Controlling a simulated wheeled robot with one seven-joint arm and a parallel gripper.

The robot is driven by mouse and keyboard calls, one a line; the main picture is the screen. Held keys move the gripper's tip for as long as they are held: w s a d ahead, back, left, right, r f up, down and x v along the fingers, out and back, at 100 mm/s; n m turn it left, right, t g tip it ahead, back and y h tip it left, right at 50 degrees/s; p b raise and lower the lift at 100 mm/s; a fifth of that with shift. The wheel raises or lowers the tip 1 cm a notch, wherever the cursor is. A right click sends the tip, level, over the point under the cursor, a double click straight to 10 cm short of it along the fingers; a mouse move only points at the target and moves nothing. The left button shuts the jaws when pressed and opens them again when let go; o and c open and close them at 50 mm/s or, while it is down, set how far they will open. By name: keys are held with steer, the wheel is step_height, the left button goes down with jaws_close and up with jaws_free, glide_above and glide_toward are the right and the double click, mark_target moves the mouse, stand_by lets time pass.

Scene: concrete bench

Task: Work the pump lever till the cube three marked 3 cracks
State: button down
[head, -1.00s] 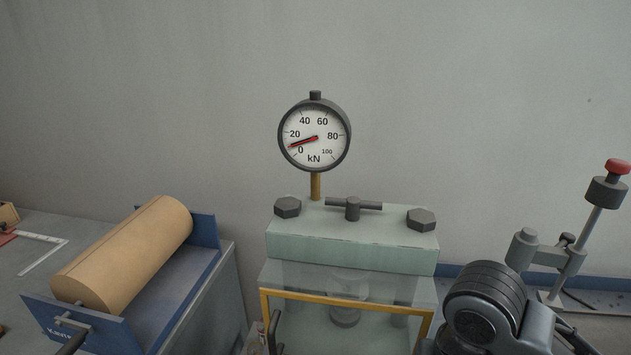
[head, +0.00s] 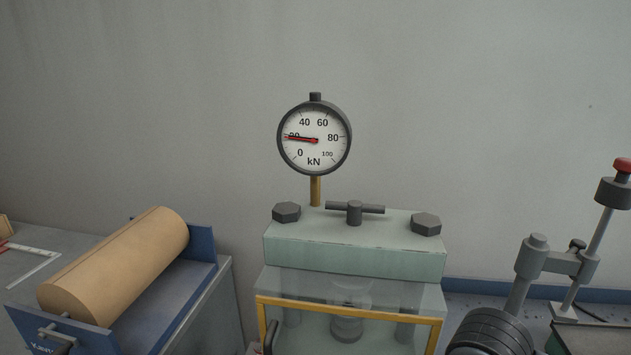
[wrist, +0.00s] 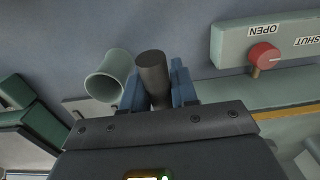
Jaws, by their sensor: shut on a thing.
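My gripper (wrist: 157,92) is shut on the dark round pump lever (wrist: 152,68), which stands up between its blue jaws in the wrist view. The gripper is not visible in the head view. The press (head: 355,255) stands at centre with a clear guard framed in yellow (head: 345,312). Behind the guard a round steel platen (head: 347,328) shows dimly. The cube marked 3 is not visible; the lower part of the press is out of frame. The dial gauge (head: 314,138) has its needle just short of 20 kN.
A red valve knob (wrist: 264,55) sits beside OPEN and SHUT labels; its setting is unclear. A pale green open tube (wrist: 107,77) is left of the lever. A tan cylinder (head: 118,265) lies in a blue cradle at left. A red-topped stand (head: 600,230) is at right.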

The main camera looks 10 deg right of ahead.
step_height(320, 180, down, 2)
steer(key=shift+s+f+b, duration=0.1)
steer(key=shift+b, duration=0.45)
steer(key=r+p, duration=0.4)
steer(key=shift+w+r, duration=0.25)
steer(key=shift+w, duration=0.05)
steer(key=r+p, duration=0.2)
steer(key=w+r+p, duration=0.1)
steer(key=p, duration=0.1)
steer(key=shift+d+r, duration=0.25)
steer(key=shift+w+d+r+b, duration=0.1)
steer(key=shift+w+b, duration=0.15)
steer(key=shift+b, duration=0.1)
steer(key=shift+w+r, duration=0.2)
steer(key=shift+r, duration=0.45)
